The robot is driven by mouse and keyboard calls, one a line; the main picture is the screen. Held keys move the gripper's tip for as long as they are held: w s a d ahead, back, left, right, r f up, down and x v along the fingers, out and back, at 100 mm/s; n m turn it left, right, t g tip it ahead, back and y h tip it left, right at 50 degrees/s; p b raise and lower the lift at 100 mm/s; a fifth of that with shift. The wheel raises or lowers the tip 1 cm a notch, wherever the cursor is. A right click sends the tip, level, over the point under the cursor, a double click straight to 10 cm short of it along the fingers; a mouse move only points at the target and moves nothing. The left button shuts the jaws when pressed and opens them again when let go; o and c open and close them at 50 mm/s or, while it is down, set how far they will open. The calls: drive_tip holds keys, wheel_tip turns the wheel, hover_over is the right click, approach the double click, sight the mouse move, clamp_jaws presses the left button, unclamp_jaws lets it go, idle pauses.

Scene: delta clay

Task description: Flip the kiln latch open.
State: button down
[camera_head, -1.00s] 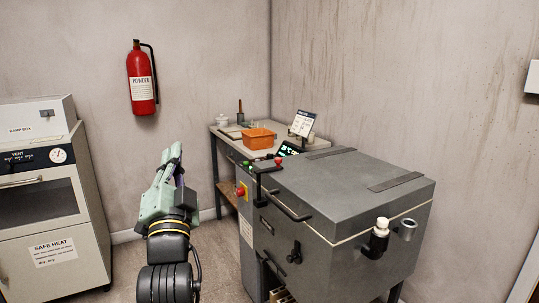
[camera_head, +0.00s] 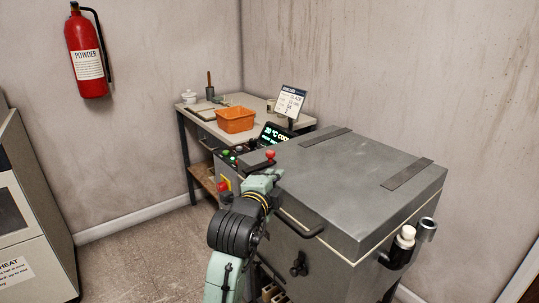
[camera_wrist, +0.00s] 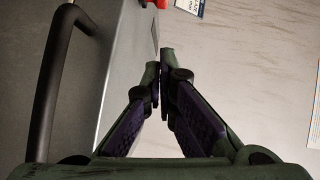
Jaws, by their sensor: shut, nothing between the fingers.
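The grey kiln (camera_head: 350,185) stands at the right with its flat lid down. A red-knobbed lever (camera_head: 270,156), which looks like the latch, sits at the lid's near-left corner. My gripper (camera_head: 266,178) is just below this lever in the head view and hides its lower part. I cannot tell whether they touch. In the wrist view my gripper (camera_wrist: 160,58) is shut and empty, its fingertips together. A red piece, probably the lever's knob, shows at the top edge beyond the tips. The black lid handle (camera_wrist: 48,90) runs along the left.
A black knob (camera_head: 298,264) and a side fitting (camera_head: 400,248) stick out from the kiln. A control panel (camera_head: 272,134) is behind the lever. A bench (camera_head: 182,112) holds an orange bin (camera_head: 235,120). A beige oven (camera_head: 35,215) stands left, with clear floor between.

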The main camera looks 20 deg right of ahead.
drive_tip(key=shift+s, duration=0.1)
drive_tip(key=shift+d, duration=0.1)
drive_tip(key=p+x, duration=0.1)
drive_tip(key=x, duration=0.4)
drive_tip(key=p+x, duration=0.2)
drive_tip(key=x, duration=0.3)
drive_tip(key=shift+r, duration=0.2)
drive_tip(key=w, duration=0.1)
drive_tip(key=w+p, duration=0.1)
drive_tip(key=w, duration=0.1)
drive_tip(key=shift+a+f, duration=0.3)
drive_tip(key=shift+a, duration=0.1)
drive_tip(key=shift+w+a+f+p, duration=0.1)
drive_tip(key=shift+w+f+p, duration=0.15)
drive_tip(key=shift+w, duration=0.25)
